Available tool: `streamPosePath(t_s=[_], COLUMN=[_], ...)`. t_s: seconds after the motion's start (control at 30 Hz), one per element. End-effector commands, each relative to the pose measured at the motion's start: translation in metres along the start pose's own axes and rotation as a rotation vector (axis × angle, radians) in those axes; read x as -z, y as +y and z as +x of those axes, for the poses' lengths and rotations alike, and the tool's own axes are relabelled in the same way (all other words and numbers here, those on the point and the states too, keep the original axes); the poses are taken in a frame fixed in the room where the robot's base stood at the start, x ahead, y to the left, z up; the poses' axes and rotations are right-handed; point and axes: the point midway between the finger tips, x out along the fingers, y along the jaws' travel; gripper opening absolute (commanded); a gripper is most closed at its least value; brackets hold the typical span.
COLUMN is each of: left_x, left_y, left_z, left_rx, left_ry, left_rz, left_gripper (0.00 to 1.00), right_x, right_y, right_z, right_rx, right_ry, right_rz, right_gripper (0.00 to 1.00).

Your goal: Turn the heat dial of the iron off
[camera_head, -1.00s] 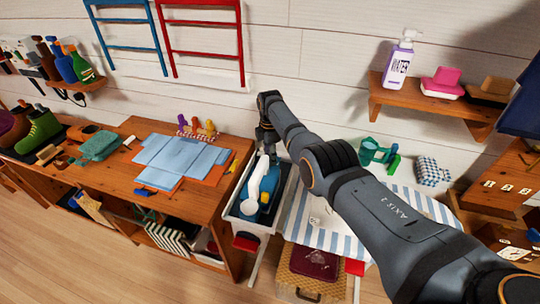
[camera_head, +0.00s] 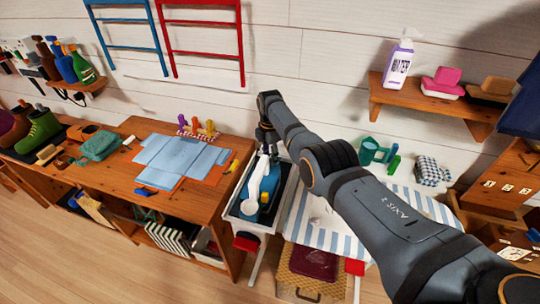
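The iron (camera_head: 262,190), white and blue with a small yellow part, sits in a grey tray (camera_head: 236,214) at the end of the ironing board. My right arm reaches in from the lower right. My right gripper (camera_head: 267,148) points down at the far end of the iron, close above it or touching it; I cannot tell which. Its fingers are small and dark, so their opening is unclear. The heat dial cannot be made out for certain at this size. My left gripper is not in view.
A wooden bench (camera_head: 207,200) with folded blue cloths (camera_head: 180,158) stands to the left. The striped ironing board (camera_head: 322,233) lies under my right arm.

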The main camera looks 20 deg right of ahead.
Motion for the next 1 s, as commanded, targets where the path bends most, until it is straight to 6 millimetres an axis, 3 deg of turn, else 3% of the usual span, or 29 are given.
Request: streamPosePath(t_s=[0.33, 0.47, 0.8, 1.0], left_x=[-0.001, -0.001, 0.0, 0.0], left_y=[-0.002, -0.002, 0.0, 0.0], left_z=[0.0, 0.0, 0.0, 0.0], left_rx=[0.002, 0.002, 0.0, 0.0], left_ry=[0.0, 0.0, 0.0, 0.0], left_rz=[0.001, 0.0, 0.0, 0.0], left_gripper=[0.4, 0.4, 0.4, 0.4], right_x=[0.0, 0.0, 0.0, 0.0], right_y=[0.0, 0.001, 0.001, 0.001], right_z=[-0.001, -0.011, -0.088, -0.116], right_rx=[0.0, -0.003, -0.004, -0.001], right_ry=[0.0, -0.001, -0.001, 0.0], right_rz=[0.001, 0.001, 0.001, 0.0], right_gripper=[0.57, 0.57, 0.57, 0.57])
